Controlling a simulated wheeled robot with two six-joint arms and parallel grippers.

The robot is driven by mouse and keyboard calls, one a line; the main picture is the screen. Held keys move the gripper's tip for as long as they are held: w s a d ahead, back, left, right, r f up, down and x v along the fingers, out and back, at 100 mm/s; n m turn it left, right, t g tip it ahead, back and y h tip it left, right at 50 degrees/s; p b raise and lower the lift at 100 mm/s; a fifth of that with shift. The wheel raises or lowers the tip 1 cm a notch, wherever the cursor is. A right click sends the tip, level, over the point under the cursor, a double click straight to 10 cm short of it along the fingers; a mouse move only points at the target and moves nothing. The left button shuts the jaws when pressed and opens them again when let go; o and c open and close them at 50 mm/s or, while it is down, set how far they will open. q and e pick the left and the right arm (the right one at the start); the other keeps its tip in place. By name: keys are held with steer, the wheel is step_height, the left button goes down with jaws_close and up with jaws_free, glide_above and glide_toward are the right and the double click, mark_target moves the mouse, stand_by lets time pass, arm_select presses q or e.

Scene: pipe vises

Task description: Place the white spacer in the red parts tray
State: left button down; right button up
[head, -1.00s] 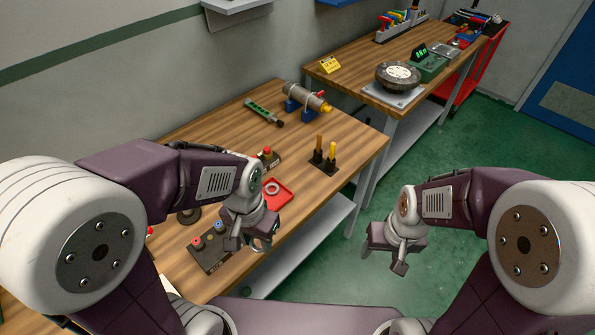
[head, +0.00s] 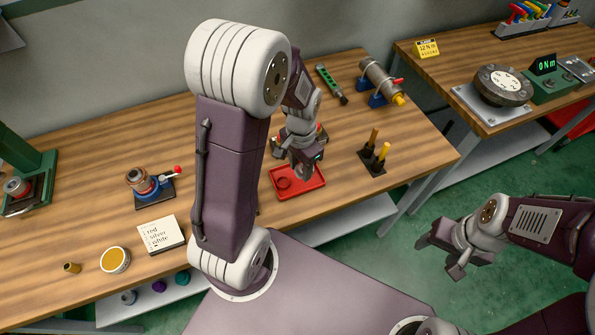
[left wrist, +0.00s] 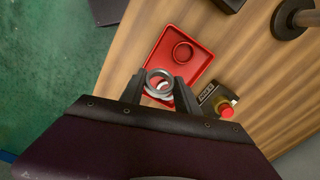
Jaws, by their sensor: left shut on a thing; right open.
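The red parts tray (head: 312,184) lies on the wooden bench near its front edge, with a raised red ring shape inside. In the left wrist view the left gripper (left wrist: 160,88) is shut on a pale grey-white ring, which I take as the white spacer (left wrist: 150,80), above the red tray (left wrist: 163,50). Another pale curved edge shows through the ring's hole; I cannot tell what it belongs to. My right gripper (head: 447,256) is open and empty, off the bench over the green floor.
A black block with a red button (left wrist: 226,109) stands beside the tray. Right of the tray is a black stand with upright yellow pegs (head: 376,157). A pipe vise (head: 381,85) stands behind, and a small vise (head: 149,186) and labelled card (head: 161,235) are left.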

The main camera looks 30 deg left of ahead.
arm_select(q)
steer(key=shift+w+a+f, duration=0.5)
steer(key=shift+a+f, duration=0.05)
steer(key=shift+a, duration=0.2)
steer(key=shift+w+a+f, duration=0.1)
steer(key=shift+a+f, duration=0.1)
steer(key=shift+a, duration=0.25)
step_height(320, 180, down, 4)
steer(key=shift+d+r, duration=0.15)
steer(key=shift+r, duration=0.1)
steer(key=shift+f, duration=0.3)
steer(key=shift+f, duration=0.1)
steer(key=c, duration=0.9)
jaws_free()
steer(key=shift+c, duration=0.2)
steer(key=shift+o, duration=0.3)
